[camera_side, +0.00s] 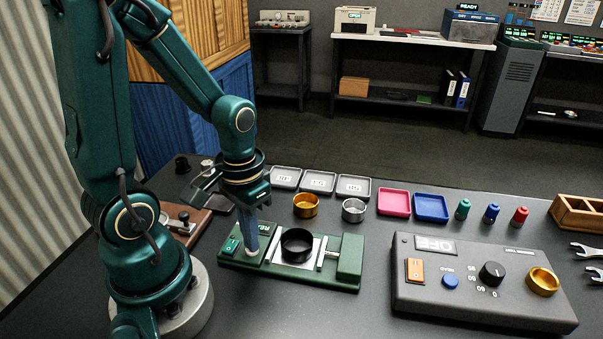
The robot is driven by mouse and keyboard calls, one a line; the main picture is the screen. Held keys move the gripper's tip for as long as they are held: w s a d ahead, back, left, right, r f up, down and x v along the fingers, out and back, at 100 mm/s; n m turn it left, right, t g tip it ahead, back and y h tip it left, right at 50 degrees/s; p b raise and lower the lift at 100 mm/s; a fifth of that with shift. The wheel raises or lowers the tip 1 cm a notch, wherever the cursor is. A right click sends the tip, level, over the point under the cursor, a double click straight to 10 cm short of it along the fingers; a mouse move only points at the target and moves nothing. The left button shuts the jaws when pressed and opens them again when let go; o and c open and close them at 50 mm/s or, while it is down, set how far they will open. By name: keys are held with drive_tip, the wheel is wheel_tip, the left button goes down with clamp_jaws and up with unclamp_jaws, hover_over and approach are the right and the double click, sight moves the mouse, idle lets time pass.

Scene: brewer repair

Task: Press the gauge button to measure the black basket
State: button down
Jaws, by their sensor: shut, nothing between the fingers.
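The green gauge (340,284) lies on the dark table in front of my arm. The black basket (297,244), a short open ring, sits on its silver plate beside the sliding green block (350,257). A small green button (230,246) is on the left end of the gauge, with a partly hidden display (264,228) behind it. My gripper (251,250) points down over the left part of the gauge, just right of the button and left of the basket. It is shut and empty. I cannot tell whether its tip touches the gauge.
A gold basket (306,206) and a silver basket (353,210) stand behind the gauge, near grey labelled trays (318,181). Pink (393,202) and blue (431,208) trays are farther right. A grey control box (480,285) with a gold ring stands at right front.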

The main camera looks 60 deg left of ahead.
idle(0.5)
drive_tip(key=shift+r, duration=2.2)
drive_tip(key=shift+r, duration=0.1)
drive_tip(key=shift+r, duration=2.9)
drive_tip(key=d+r+m+t, duration=0.2)
drive_tip(key=d+m+t, duration=0.1)
drive_tip(key=d+t, duration=0.2)
drive_tip(key=shift+d+t, duration=0.3)
drive_tip(key=shift+d, duration=0.05)
